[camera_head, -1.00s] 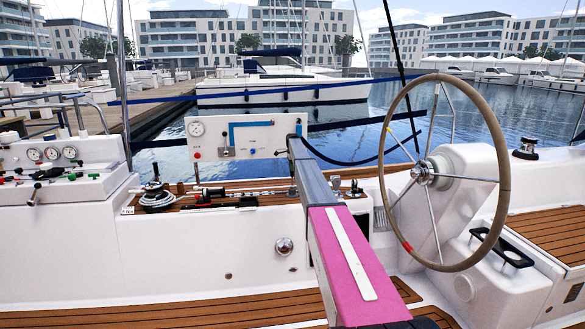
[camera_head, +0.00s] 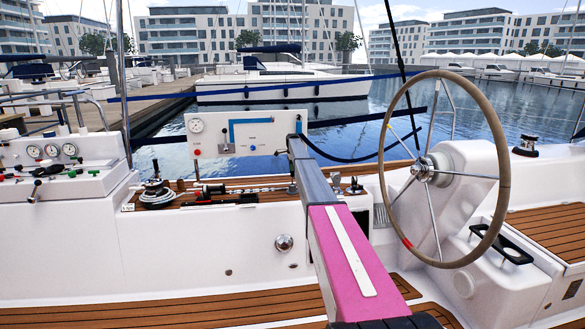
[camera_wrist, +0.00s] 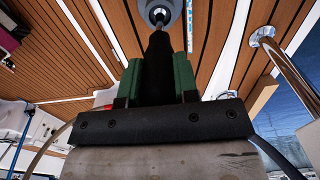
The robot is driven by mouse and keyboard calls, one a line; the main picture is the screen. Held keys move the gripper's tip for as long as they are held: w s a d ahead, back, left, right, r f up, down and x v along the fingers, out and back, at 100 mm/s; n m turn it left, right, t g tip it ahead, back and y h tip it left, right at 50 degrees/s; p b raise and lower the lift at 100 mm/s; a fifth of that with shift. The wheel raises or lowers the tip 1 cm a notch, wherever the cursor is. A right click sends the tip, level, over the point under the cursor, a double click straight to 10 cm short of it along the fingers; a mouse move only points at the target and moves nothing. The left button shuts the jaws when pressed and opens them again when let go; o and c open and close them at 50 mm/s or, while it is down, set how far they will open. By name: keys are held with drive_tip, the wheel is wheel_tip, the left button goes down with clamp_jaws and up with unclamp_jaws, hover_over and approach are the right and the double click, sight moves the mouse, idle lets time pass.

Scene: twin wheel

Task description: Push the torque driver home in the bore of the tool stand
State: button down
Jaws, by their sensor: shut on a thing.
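In the wrist view my gripper (camera_wrist: 158,88) has its green-padded fingers closed on both sides of a black handle, which I take for the torque driver (camera_wrist: 158,65). Its narrow metal shank points to the top of the picture. There it meets a round blue-grey part (camera_wrist: 173,8), probably the tool stand, cut off by the frame edge. How deep the shank sits in the bore cannot be told. In the head view my arm reaches toward the ledge, and the gripper, driver and stand cannot be made out clearly.
A large steering wheel (camera_head: 398,110) stands right of my arm. A white gauge panel (camera_head: 250,135) rises behind the ledge. A winch (camera_head: 155,193) stands left on it. A steel tube (camera_wrist: 285,62) runs near the gripper's right side in the wrist view.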

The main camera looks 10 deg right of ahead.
drive_tip(key=shift+f, duration=0.85)
drive_tip(key=c, duration=0.8)
unclamp_jaws()
wheel_tip(320, 180, up, 11)
drive_tip(key=shift+f, duration=0.1)
